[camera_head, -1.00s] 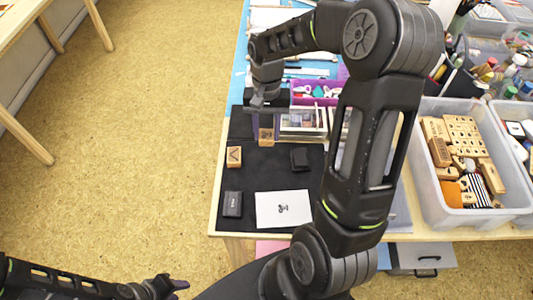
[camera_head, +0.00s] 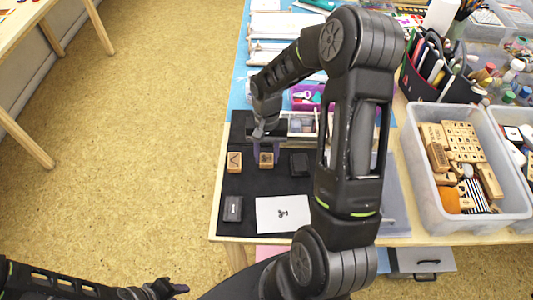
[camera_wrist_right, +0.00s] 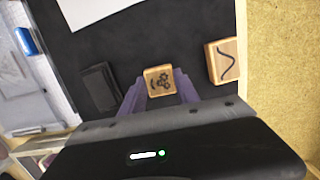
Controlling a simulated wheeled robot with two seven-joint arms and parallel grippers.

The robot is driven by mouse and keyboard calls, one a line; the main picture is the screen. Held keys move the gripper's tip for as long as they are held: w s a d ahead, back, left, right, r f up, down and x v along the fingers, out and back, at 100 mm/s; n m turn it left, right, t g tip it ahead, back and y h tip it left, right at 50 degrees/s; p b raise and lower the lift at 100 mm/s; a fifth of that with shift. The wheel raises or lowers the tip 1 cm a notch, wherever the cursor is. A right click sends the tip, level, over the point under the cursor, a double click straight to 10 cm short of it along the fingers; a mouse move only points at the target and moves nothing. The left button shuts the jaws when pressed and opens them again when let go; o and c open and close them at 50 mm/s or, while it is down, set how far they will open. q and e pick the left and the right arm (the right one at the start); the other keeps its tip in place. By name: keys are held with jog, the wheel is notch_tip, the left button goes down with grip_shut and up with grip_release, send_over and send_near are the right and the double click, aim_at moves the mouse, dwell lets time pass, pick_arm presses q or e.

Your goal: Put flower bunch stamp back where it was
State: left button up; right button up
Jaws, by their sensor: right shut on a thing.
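The flower bunch stamp (camera_head: 266,160) is a small wooden block over the black mat (camera_head: 262,184). It also shows in the right wrist view (camera_wrist_right: 159,81), with a dark flower design on the face turned to the camera. My right gripper (camera_head: 265,153) has its purple fingers shut on both sides of it. I cannot tell whether the stamp touches the mat. A second wooden stamp with a curved line (camera_head: 234,162) stands apart to its left. It also shows in the right wrist view (camera_wrist_right: 223,61). My left gripper (camera_head: 172,288) is low at the left, its jaws too small to read.
A black inkpad (camera_head: 300,164) lies right of the held stamp. Another dark inkpad (camera_head: 232,209) and a white card with a printed mark (camera_head: 270,226) lie nearer. A clear bin of wooden stamps (camera_head: 425,200) stands at the right. The mat between stamps and card is clear.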

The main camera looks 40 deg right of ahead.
jog(key=o, duration=0.7)
jog(key=shift+f, duration=0.15)
jog(key=shift+c, duration=0.2)
jog(key=o, duration=0.5)
jog(key=shift+c, duration=0.2)
jog(key=shift+r, duration=0.2)
notch_tip(320, 180, up, 12)
jog(key=w+d+b, duration=0.1)
jog(key=shift+w+b, duration=0.15)
jog(key=shift+b, duration=0.2)
